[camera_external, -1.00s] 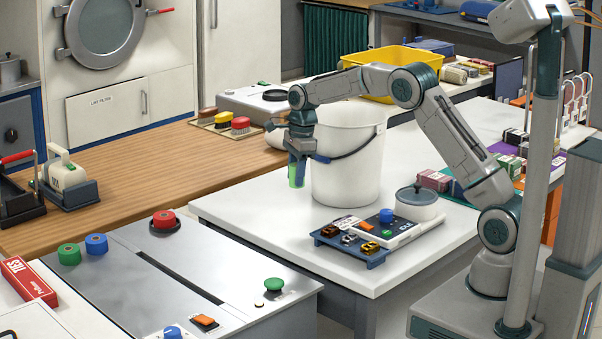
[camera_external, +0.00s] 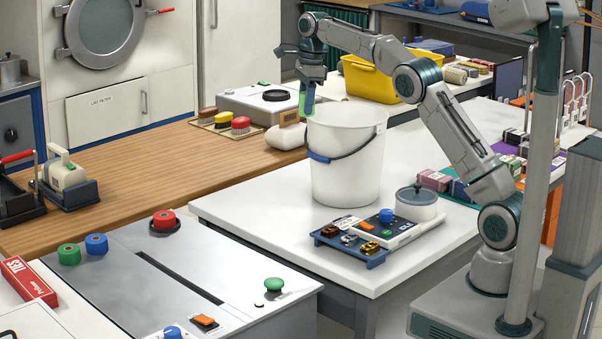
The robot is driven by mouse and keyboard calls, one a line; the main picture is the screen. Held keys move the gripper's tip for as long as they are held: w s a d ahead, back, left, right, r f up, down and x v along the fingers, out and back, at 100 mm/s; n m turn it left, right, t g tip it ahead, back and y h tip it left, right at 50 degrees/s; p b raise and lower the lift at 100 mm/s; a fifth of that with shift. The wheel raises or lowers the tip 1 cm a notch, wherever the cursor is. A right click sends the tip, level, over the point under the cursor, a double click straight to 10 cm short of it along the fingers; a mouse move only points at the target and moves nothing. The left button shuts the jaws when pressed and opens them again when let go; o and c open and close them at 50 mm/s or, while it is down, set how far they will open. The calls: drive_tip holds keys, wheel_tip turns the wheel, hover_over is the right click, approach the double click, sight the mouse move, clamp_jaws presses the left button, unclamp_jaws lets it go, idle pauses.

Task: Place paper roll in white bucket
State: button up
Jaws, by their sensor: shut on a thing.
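My gripper (camera_external: 308,86) points down and is shut on a small green cylinder, which looks like the paper roll (camera_external: 306,104). The fingers hide part of the roll. The white bucket (camera_external: 345,172) stands upright on the white table, with its dark handle hanging down across the front. The gripper and roll are at the bucket's upper left rim in the picture. The roll's lower end is about level with the rim. I cannot tell whether it is over the opening or just behind and beside it. The inside of the bucket is hidden.
A yellow bin (camera_external: 370,80) stands behind. The table's front left is clear.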

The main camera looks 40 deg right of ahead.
drive_tip(key=d+m+p, duration=0.3)
drive_tip(key=d+m, duration=0.2)
drive_tip(key=d, duration=1.3)
drive_tip(key=shift+t, duration=0.3)
drive_tip(key=f, duration=1.4)
drive_tip(key=f+p, duration=0.1)
drive_tip(key=f, duration=1.3)
drive_tip(key=shift+s+a, duration=0.15)
drive_tip(key=shift+a, duration=0.05)
drive_tip(key=shift+f, duration=0.25)
drive_tip(key=o, duration=1)
drive_tip(key=shift+r, duration=0.1)
drive_tip(key=r, duration=0.8)
drive_tip(key=s+r+b, duration=0.1)
drive_tip(key=r, duration=0.3)
drive_tip(key=shift+s+d+r, duration=0.1)
drive_tip(key=shift+d+r, duration=0.05)
drive_tip(key=shift+d, duration=0.25)
